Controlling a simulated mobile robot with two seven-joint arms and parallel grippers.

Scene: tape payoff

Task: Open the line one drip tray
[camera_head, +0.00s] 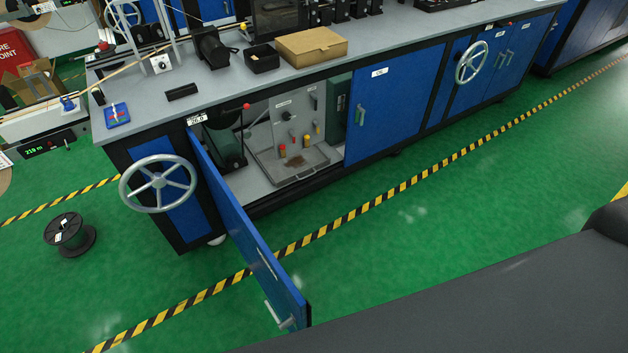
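A shallow grey tray (312,158) with a brown stain sits on the floor of an open cabinet bay, below a grey panel (290,118) with small red and yellow parts. It looks like the drip tray; I cannot read a line label on it. The blue cabinet door (232,208) in front of this bay stands swung out over the floor, with a metal handle (279,313) near its free end. Neither of my grippers shows in this view.
A handwheel (158,183) sticks out from the bench end, left of the open door. A black spool (69,234) stands on the green floor at the left. A closed blue door (395,108) is right of the bay.

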